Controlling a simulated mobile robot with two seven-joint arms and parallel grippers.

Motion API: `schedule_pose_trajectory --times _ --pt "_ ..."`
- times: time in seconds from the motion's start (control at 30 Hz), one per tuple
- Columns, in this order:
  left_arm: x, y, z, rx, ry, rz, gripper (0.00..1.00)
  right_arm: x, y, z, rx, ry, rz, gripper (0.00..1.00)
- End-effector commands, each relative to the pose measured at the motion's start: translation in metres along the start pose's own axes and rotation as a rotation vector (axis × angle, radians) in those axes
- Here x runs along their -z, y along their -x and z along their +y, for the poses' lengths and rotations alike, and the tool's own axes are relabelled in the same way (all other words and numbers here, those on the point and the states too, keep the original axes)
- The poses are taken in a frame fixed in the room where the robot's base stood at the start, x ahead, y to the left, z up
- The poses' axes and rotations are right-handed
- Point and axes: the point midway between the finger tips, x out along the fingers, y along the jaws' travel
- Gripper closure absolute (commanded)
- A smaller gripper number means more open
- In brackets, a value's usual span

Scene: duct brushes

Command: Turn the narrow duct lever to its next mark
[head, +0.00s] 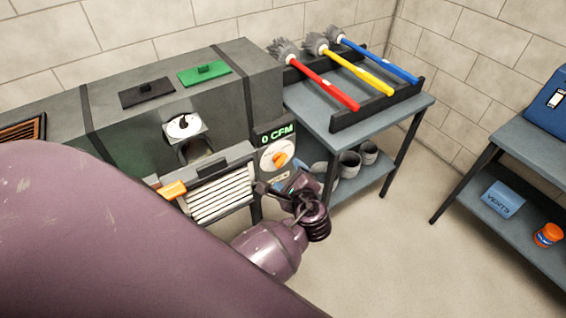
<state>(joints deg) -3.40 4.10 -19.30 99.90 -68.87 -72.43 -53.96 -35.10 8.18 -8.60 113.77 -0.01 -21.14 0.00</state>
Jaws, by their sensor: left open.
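A grey duct box (225,90) stands at the left. On its front is a small white dial (183,126) with a black pointer or lever; I cannot tell which mark it is on. Below it, an orange handle (173,190) sits beside a white slatted filter or grille (222,192). To the right is a white round dial with an orange knob (279,159), under a display reading 0 CFM (277,136). My left gripper (280,186) is open and empty, just below the orange knob, apparently apart from it. My right gripper is out of view.
Red, yellow and blue brushes (345,67) lie on a rack on the grey table (310,107), with buckets (350,164) below. Another table at right holds a blue case (558,103). My left arm hides the lower left. The floor between the tables is clear.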

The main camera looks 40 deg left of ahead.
Motion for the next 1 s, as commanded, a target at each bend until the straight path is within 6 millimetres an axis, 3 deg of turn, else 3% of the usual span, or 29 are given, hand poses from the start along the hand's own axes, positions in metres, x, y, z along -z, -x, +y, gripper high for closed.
schedule_pose_trajectory --times 0.2,0.4,0.83,1.0 --pt "0.000 -0.038 -0.001 0.001 -0.001 -0.001 0.26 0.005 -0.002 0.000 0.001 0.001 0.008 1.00" --pt "0.000 -0.060 0.000 0.001 0.001 0.000 0.26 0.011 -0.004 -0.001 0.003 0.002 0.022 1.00" --pt "0.000 -0.068 0.000 -0.001 0.003 0.002 0.26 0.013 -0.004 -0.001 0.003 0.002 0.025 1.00" --pt "0.000 -0.068 0.000 0.000 0.003 0.002 0.50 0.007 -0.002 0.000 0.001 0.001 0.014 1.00"
